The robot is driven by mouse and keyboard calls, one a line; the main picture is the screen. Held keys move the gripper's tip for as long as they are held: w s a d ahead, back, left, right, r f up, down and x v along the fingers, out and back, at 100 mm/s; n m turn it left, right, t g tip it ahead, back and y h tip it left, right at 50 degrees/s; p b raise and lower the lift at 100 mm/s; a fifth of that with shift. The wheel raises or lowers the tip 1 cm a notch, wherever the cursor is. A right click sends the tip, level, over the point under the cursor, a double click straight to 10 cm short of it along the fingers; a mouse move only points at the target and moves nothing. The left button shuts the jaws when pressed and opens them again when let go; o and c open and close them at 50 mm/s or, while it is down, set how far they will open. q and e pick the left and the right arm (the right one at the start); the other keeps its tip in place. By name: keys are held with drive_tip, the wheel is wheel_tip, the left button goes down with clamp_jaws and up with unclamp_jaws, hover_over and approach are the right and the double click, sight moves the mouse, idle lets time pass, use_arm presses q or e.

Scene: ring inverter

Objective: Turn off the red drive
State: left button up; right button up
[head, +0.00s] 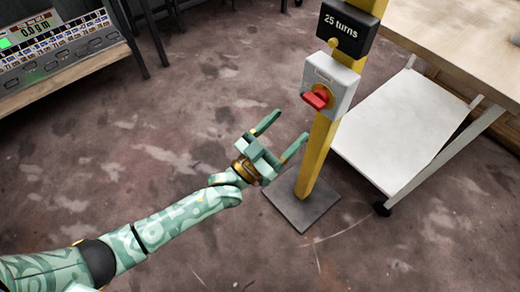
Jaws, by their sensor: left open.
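A red rotary handle (316,98) sits on a light grey switch box (336,82) with a yellow plate behind the handle. The box is fixed to a yellow post (317,156). My right gripper is not in view.
The post stands on a dark square base plate (297,208). A wheeled table with a wooden top (460,40) and white lower shelf (400,135) is at the right. A control panel (55,52) on a bench is at upper left. The floor left of the post is clear.

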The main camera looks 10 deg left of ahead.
use_arm(q)
drive_tip(key=p+v, duration=0.1)
drive_tip(key=v, duration=0.7)
drive_tip(key=shift+s, duration=0.2)
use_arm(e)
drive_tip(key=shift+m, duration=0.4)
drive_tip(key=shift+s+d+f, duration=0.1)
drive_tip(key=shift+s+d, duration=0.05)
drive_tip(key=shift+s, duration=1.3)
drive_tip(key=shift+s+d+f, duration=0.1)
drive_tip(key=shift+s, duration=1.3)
use_arm(q)
drive_tip(key=shift+a+f, duration=0.1)
drive_tip(key=shift+a, duration=0.05)
